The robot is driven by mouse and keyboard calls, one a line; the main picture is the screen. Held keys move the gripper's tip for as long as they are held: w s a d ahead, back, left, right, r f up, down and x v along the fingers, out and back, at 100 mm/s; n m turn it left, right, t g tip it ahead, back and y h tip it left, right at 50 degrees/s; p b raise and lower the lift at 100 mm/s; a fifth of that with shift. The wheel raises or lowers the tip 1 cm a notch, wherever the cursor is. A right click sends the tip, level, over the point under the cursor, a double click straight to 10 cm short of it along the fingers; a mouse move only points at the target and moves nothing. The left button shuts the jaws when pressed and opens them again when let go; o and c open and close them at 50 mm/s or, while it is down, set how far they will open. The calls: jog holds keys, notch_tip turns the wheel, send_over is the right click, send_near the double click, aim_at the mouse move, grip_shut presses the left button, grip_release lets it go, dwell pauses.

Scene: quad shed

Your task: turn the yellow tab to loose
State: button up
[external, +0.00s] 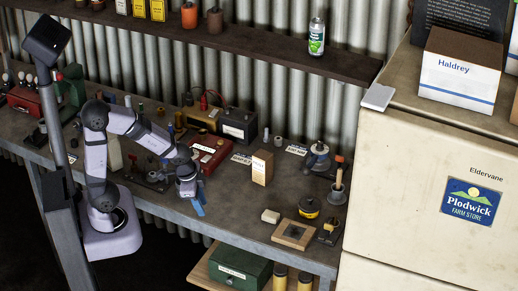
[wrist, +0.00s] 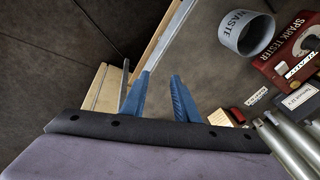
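I cannot make out a yellow tab or a "loose" mark for certain in either view. A round yellow-and-black object (external: 309,207) sits on the bench right of centre in the external view; whether it bears the tab is too small to tell. My gripper (external: 198,209) points down near the bench's front edge, well to the left of that object. In the wrist view its blue fingers (wrist: 160,76) stand apart with nothing between them.
The bench (external: 235,210) has free room between my gripper and a pale carton (external: 262,168). A wooden frame (external: 294,234) and a small pale block (external: 270,216) lie near the round object. A grey waste cup (wrist: 247,35) and red spark tester (wrist: 287,50) show in the wrist view.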

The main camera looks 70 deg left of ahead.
jog(key=w+a+m+t+b, duration=0.3)
jog(key=w+m, duration=0.4)
jog(key=w, duration=0.6)
jog(key=m+t+h+b, duration=0.4)
jog(key=m+h+b, duration=0.6)
jog(key=m, duration=2.2)
send_near(328, 224)
jog(key=w, duration=0.1)
jog(key=w+d+f, duration=0.1)
jog(key=shift+w+d+f, duration=0.1)
jog(key=shift+w+f, duration=0.05)
jog(key=shift+w, duration=0.15)
jog(key=shift+s+d+f+m+h, duration=0.1)
jog(key=shift+d+m+h, duration=0.2)
jog(key=shift+m, duration=0.4)
jog(key=shift+p+x, duration=1.4)
jog(key=shift+x, duration=2.15)
grip_shut()
